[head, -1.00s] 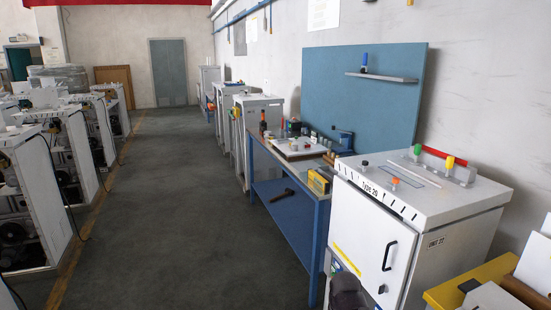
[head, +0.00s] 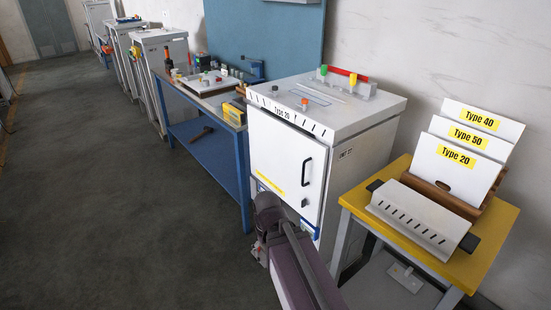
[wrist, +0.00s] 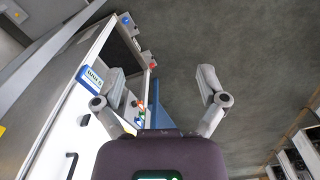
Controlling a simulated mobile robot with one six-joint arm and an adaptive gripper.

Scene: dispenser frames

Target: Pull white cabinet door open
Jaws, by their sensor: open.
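The white cabinet (head: 350,140) stands right of centre in the head view, with "Type 20" on its top edge. Its white door (head: 272,160) looks shut. A black upright bar handle (head: 307,172) is near the door's right edge, with a small dark latch or lock below it. My gripper (wrist: 162,75) is open and empty, its two fingers spread wide over the floor in the wrist view. There the cabinet is on the left and the dark handle (wrist: 71,165) is at the lower left, outside the fingers. In the head view my arm is low before the door and covers its lower part.
A yellow-topped table (head: 498,222) with type cards (head: 464,157) and a slotted white part (head: 424,218) stands right of the cabinet. A blue workbench (head: 215,160) stands left of it. Grey floor (head: 110,200) is clear at the left.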

